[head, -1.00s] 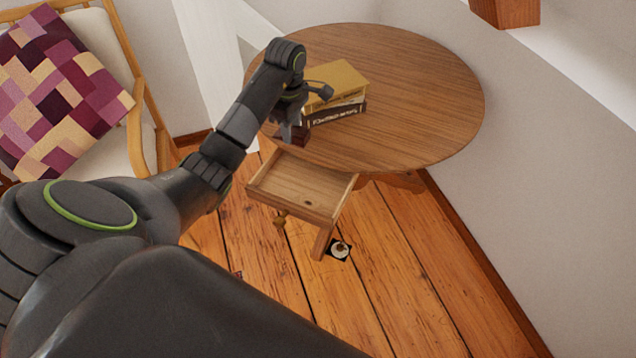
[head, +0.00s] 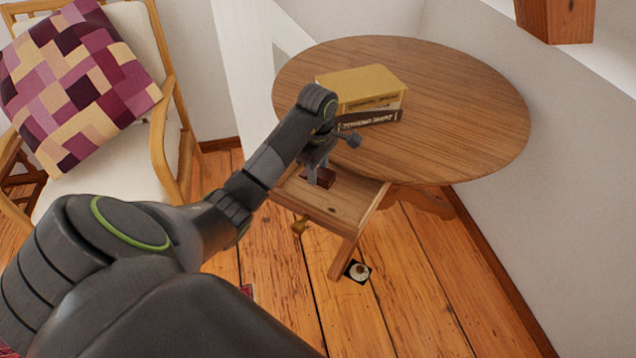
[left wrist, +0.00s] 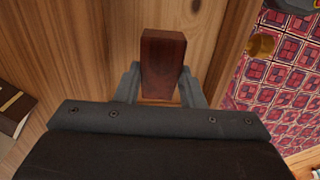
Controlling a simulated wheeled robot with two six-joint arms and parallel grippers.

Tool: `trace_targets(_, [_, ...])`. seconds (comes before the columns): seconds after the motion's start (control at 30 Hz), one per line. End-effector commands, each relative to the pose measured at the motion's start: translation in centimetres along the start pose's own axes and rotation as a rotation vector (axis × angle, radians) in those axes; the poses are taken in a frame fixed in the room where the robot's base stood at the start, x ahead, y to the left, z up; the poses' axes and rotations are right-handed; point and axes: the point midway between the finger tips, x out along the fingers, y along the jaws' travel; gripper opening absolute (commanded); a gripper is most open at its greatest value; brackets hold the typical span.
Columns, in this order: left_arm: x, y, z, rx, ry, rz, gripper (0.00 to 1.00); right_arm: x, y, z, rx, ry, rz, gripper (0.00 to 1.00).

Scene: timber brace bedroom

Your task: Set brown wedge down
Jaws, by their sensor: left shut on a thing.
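The brown wedge (head: 326,179) is a small dark red-brown block, also seen end-on in the left wrist view (left wrist: 163,65). My left gripper (head: 317,176) is shut on it, with one finger on each side. The wedge is over the open drawer (head: 345,207) of the round table. I cannot tell whether it touches the drawer's floor. The drawer's bare wood shows around the wedge in the left wrist view (left wrist: 200,22). My arm hides the drawer's left part in the head view. My right gripper is not in view.
Two stacked books (head: 361,88) lie on the round table (head: 460,125), whose top is otherwise clear. A brass knob (head: 300,226) is on the drawer's front. A chair with a patchwork cushion (head: 78,85) stands at left.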

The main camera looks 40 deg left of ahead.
Motion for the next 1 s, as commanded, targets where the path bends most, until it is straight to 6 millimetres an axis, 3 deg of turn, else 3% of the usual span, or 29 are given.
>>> trace_targets(0.17, [2.4,0.0,0.0,0.0,0.0,0.0,0.13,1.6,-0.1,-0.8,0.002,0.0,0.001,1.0])
trace_targets(0.33, [3.8,0.0,0.0,0.0,0.0,0.0,0.13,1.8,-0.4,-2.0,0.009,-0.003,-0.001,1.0])
trace_targets(0.93, [4.3,0.0,0.0,0.0,0.0,0.0,0.13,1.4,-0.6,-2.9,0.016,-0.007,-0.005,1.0])
trace_targets(0.97, [4.2,0.0,0.0,0.0,0.0,0.0,0.37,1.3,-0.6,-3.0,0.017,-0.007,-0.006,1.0])
trace_targets(1.0, [4.2,0.0,0.0,0.0,0.0,0.0,0.42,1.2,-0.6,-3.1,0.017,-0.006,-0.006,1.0])
